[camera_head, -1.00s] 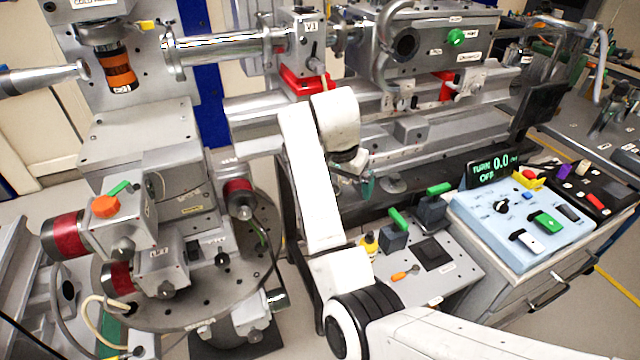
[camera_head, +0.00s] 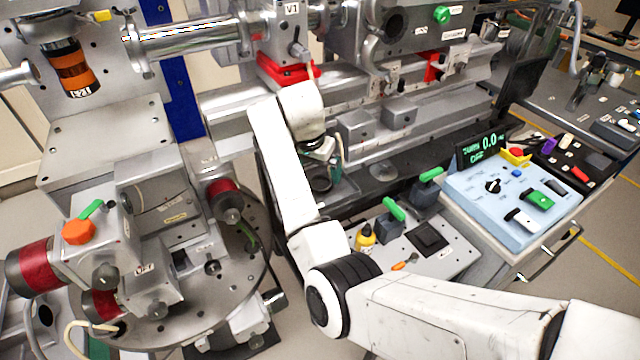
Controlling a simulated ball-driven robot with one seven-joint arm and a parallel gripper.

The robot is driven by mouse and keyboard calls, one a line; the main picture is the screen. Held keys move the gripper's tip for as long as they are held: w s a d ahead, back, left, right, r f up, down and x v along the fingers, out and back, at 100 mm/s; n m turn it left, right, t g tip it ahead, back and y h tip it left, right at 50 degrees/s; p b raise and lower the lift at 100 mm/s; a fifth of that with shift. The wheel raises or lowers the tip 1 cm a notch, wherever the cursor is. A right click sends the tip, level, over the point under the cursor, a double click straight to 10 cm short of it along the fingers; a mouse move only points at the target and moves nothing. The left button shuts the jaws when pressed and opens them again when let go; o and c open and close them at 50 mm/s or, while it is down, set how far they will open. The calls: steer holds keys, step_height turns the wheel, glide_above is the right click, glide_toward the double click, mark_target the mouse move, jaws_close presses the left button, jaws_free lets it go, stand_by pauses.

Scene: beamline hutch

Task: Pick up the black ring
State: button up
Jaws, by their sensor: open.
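A dark round thing that looks like the black ring (camera_head: 319,183) lies on the dark bench top behind the small grey panel, just below the end of my arm. My gripper (camera_head: 322,166) hangs at the end of the white arm, pointing down over it. Its jaws are open, but the fingers are small and partly hidden by the wrist. I cannot tell whether they touch the ring. My arm hides part of the bench to the left of it.
A blue control box (camera_head: 512,203) is at the right. A metal rail (camera_head: 420,107) runs behind. A round stage (camera_head: 215,285) is at the left.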

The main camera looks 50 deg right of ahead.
mark_target(320, 183)
steer(key=x, duration=0.4)
steer(key=shift+s+f, duration=0.1)
steer(key=shift+f, duration=0.35)
steer(key=shift+c, duration=0.4)
steer(key=c, duration=1)
